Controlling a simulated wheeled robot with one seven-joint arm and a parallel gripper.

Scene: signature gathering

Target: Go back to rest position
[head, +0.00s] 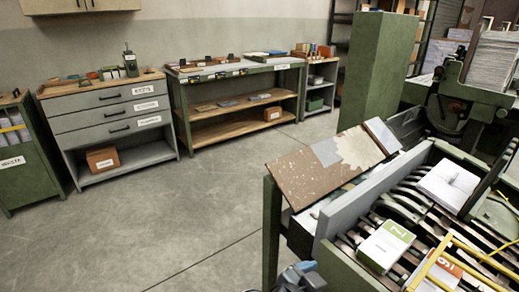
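My gripper's fingers do not show in the head view. A small dark and blue part is cut off by the bottom edge, left of the green machine (329,262). I cannot tell what it is. No thing is seen held.
The machine at right has slotted pockets holding a green-and-white booklet (385,246), an orange-and-white one (437,268) and a white stack (449,186). A sloping worn board (310,178) tops its left end. Drawer cabinet (110,112) and workbench (236,68) line the wall. Floor (185,225) is clear.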

